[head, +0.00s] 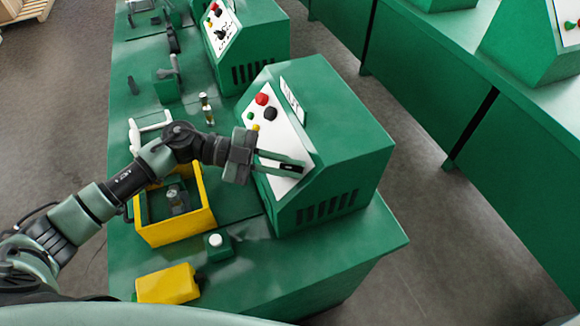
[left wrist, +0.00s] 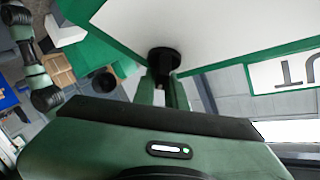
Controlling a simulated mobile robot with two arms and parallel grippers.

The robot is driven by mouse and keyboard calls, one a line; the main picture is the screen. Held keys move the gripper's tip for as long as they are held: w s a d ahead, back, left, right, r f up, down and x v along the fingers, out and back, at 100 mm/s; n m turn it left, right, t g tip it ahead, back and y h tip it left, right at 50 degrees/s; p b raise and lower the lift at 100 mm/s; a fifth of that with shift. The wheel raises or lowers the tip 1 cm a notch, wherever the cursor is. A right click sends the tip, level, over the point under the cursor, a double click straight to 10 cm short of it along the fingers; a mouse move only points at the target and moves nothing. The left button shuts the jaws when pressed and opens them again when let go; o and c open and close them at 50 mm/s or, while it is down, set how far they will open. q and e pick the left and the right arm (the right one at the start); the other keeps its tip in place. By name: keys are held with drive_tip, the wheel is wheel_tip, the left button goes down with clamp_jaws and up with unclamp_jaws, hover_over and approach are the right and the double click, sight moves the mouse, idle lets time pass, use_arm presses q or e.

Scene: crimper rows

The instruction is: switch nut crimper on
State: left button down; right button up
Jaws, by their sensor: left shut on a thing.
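The nut crimper (head: 335,140) is a green box with a sloped white control panel, standing on a green bench. Its panel carries a red button, a black knob, a small green button and a yellow one. My left gripper (head: 290,166) reaches the lower part of this panel from the left, its fingers hiding what they hold in the head view. In the left wrist view, the fingertips (left wrist: 162,78) are closed on a round black knob (left wrist: 163,59) at the edge of the white panel (left wrist: 190,25). My right gripper does not show.
A yellow bin (head: 175,236) and a yellow block (head: 168,284) are on the bench left of the crimper. A small green box with a white button (head: 217,241) stands near them. Another green machine (head: 262,38) stands behind. An aisle separates a second bench (head: 500,150) at right.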

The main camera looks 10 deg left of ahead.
use_arm(q)
drive_tip(key=m+g, duration=0.1)
drive_tip(key=m+g+y+b, duration=0.1)
drive_tip(key=m, duration=0.1)
drive_tip(key=m+g+y, duration=0.1)
drive_tip(key=m, duration=0.1)
drive_tip(key=shift+s+a+f+b, duration=0.1)
drive_tip(key=shift+f+b, duration=0.25)
drive_tip(key=shift+s+f+m+g+y+b, duration=0.15)
drive_tip(key=shift+m+g+y+b, duration=0.5)
drive_tip(key=shift+m+y, duration=0.85)
drive_tip(key=shift+a+m, duration=0.1)
drive_tip(key=shift+m, duration=0.4)
drive_tip(key=c, duration=1.4)
unclamp_jaws()
drive_tip(key=shift+c, duration=0.2)
